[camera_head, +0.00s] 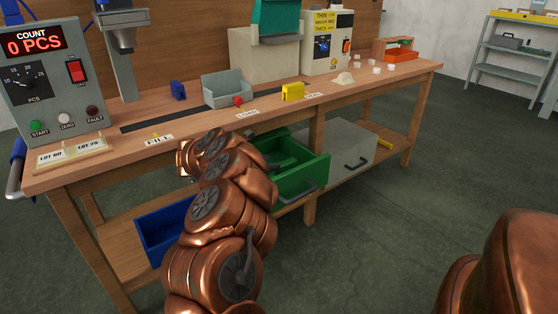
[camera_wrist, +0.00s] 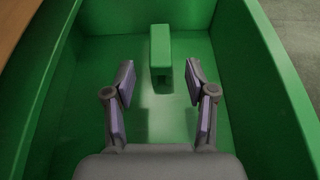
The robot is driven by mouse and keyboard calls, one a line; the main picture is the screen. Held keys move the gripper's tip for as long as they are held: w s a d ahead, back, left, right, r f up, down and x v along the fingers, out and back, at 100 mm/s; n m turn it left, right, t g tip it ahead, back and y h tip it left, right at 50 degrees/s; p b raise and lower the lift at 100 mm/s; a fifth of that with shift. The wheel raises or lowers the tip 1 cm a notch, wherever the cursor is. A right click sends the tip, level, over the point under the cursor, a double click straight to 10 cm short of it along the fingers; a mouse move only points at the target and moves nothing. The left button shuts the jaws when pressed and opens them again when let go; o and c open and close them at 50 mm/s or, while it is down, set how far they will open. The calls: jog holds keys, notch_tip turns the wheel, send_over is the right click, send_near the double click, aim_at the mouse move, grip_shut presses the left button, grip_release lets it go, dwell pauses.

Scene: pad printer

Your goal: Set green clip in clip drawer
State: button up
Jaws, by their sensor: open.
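The green clip (camera_wrist: 160,48) is a small green block in the wrist view, inside the green drawer (camera_wrist: 278,75). It lies just beyond and between my fingertips, with a gap on both sides. Whether it rests fully on the drawer floor is hard to tell. My gripper (camera_wrist: 159,78) is open, with its fingers inside the drawer walls. In the head view the green drawer (camera_head: 305,165) is pulled out under the bench. My copper arm hides my gripper and the clip there.
A blue drawer (camera_head: 165,232) stands open at the lower left and a grey drawer (camera_head: 347,150) is on the right. On the bench top (camera_head: 215,128) are a blue clip (camera_head: 178,90), a yellow clip (camera_head: 292,91) and a grey bin (camera_head: 228,90).

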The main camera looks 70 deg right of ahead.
jog(key=shift+p+v, duration=0.4)
jog(key=shift+v, duration=1.85)
jog(key=shift+d, duration=0.1)
